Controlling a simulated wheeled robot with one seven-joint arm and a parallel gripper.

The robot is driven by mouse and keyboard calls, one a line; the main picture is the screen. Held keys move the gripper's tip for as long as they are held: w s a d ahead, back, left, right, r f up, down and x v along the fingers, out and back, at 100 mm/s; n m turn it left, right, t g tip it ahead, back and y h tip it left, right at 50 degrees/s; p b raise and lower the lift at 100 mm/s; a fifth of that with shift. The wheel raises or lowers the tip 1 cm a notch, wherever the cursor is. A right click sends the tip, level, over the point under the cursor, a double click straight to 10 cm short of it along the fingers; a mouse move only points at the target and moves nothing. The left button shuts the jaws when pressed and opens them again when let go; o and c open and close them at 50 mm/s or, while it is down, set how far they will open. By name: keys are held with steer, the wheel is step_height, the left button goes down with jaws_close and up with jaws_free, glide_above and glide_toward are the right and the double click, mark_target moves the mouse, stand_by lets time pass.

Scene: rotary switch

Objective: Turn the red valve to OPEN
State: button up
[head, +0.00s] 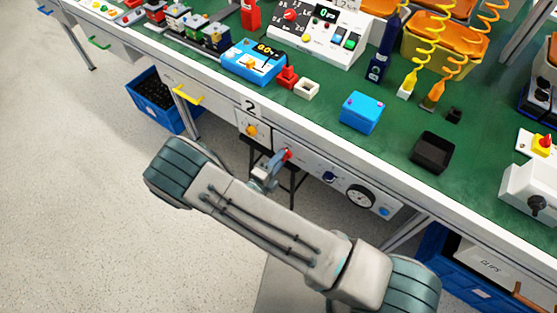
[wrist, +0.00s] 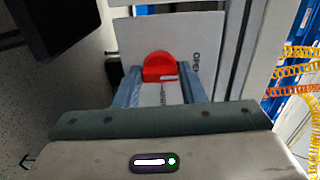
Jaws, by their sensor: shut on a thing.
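The red valve (wrist: 160,67) is a round red knob on a pale panel in the wrist view. It carries a small white mark. The printed word OPEN (wrist: 194,62) reads sideways just to its right on the panel. In the head view the valve (head: 287,154) is a small red spot on the panel under the bench edge, partly covered by my gripper. My gripper (wrist: 160,85) has its two blue-grey fingers on either side of the valve's lower part and is shut on it. My gripper also shows in the head view (head: 277,163), reaching the panel from the front.
The panel also bears an orange button (head: 251,130), a round gauge (head: 360,196) and a blue button (head: 384,211). The green bench top (head: 310,108) above holds a blue box (head: 361,112) and a black tray (head: 433,152).

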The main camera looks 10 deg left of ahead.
steer(key=o, duration=1)
steer(key=v, duration=1.4)
steer(key=shift+b, duration=0.3)
